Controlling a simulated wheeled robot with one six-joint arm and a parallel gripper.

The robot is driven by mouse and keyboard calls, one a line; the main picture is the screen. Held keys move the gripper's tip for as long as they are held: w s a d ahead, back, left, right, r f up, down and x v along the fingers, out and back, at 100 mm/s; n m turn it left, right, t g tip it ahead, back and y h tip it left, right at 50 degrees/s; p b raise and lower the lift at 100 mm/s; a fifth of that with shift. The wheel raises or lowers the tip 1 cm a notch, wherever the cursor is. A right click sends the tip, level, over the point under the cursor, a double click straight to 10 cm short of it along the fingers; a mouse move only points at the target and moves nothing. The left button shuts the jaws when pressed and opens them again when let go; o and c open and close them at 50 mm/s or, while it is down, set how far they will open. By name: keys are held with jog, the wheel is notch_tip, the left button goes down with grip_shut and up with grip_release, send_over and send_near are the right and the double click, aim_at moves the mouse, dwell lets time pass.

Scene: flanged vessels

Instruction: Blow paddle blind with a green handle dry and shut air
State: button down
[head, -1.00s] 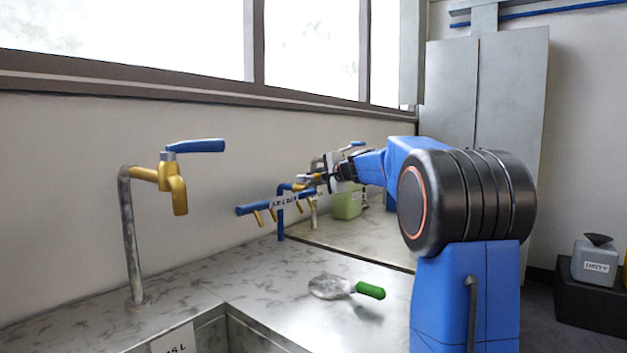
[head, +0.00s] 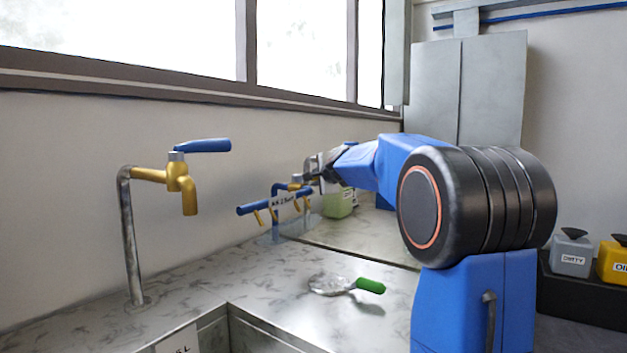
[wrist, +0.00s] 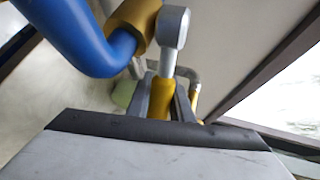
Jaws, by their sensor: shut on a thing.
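The paddle blind (head: 328,285) lies flat on the grey worktop, a dull grey disc with a green handle (head: 370,286) pointing right. My gripper (head: 311,178) is away from it, at the blue air pipe (head: 262,207) with small yellow nozzles and a label that seems to read 2 bar. In the wrist view my gripper (wrist: 164,98) has its dark fingers on both sides of a yellow lever (wrist: 161,97), shut on it. Whether air flows does not show.
A tap (head: 178,177) with a blue lever stands left over a sink (head: 262,335). A green container (head: 339,203) stands behind the air pipe. Grey (head: 571,254) and yellow (head: 612,262) containers stand at the right. The worktop around the blind is clear.

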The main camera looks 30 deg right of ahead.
jog(key=shift+s+f+m+h, duration=0.2)
jog(key=shift+m+h, duration=0.1)
jog(key=shift+h, duration=0.1)
dwell(0.4)
jog(key=c, duration=1.6)
grip_release()
jog(key=shift+d, duration=0.1)
jog(key=shift+r, duration=0.1)
jog(key=v, duration=1.7)
jog(key=shift+s, duration=0.2)
